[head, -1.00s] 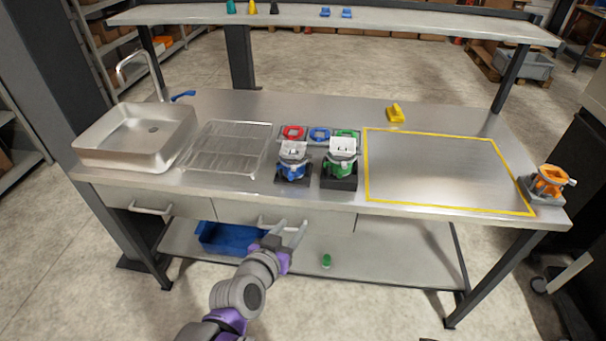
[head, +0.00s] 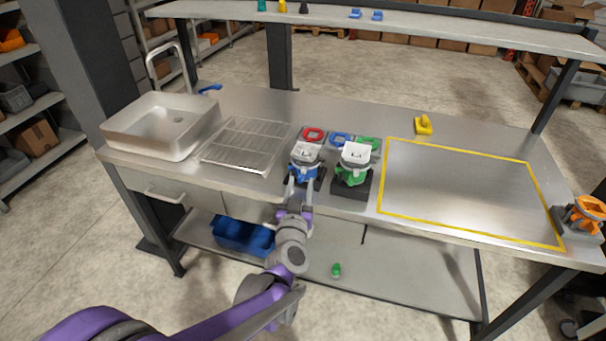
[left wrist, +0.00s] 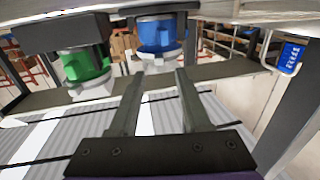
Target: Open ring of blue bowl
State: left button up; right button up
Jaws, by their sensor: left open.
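The blue bowl (head: 304,165) stands in a dark holder on the steel counter, with a grey ring around it and a white top. In the left wrist view the blue bowl (left wrist: 158,34) is ahead of the fingers, with its pale ring (left wrist: 160,57) just beyond the tips. My left gripper (head: 300,184) is open and empty at the counter's front edge, right in front of the blue bowl. Its two fingers (left wrist: 159,76) show apart in the left wrist view, and I cannot tell whether they touch the ring. My right gripper is not in view.
The green bowl (head: 353,166) stands close to the right of the blue one; it also shows in the left wrist view (left wrist: 85,65). A wire rack (head: 246,145) and a sink (head: 160,126) lie to the left. The yellow-outlined area (head: 465,190) is clear.

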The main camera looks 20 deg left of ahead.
aim_at(304, 171)
pick_arm(q)
jog(key=shift+w+a, duration=0.15)
jog(key=shift+w, duration=0.95)
jog(key=shift+w+a, duration=0.15)
jog(key=shift+w, duration=0.9)
jog(key=shift+c, duration=0.3)
grip_shut()
